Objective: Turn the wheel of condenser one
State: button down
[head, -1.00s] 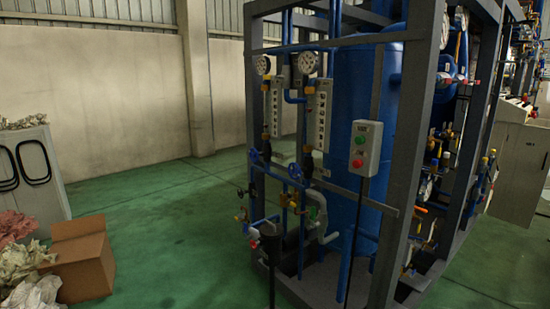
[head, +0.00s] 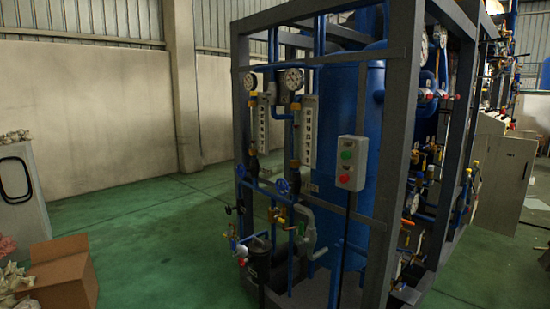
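A framed skid of blue tanks and piping stands in the middle of the head view. Two blue handwheels show on its front piping: one at the left (head: 241,171) and one at the right (head: 282,186). I cannot tell which of them belongs to condenser one. A white level gauge (head: 262,128) and a second one (head: 309,132) stand above them, with round dials at their tops. A large blue tank (head: 345,130) is behind. My gripper is not in view, and nothing touches the wheels.
A grey control box (head: 350,162) with a green and a red button stands on a post before the skid. An open cardboard box (head: 62,275) and a grey cabinet (head: 22,195) are at the left. The green floor (head: 165,235) between is clear.

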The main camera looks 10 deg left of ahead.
aim_at(242, 171)
jog(key=i+j, duration=0.75)
jog(key=i, duration=0.15)
jog(key=i+j, duration=0.2)
jog(key=j, duration=0.15)
jog(key=i+j, duration=0.15)
jog(key=j, duration=0.2)
jog(key=i+j, duration=0.2)
jog(key=j, duration=0.15)
jog(key=i+j, duration=0.15)
jog(key=j, duration=0.2)
jog(key=i+j, duration=0.2)
jog(key=j, duration=0.15)
jog(key=i+j, duration=0.15)
jog(key=j, duration=0.2)
jog(key=i+j, duration=0.2)
jog(key=j, duration=0.15)
jog(key=z, duration=0.05)
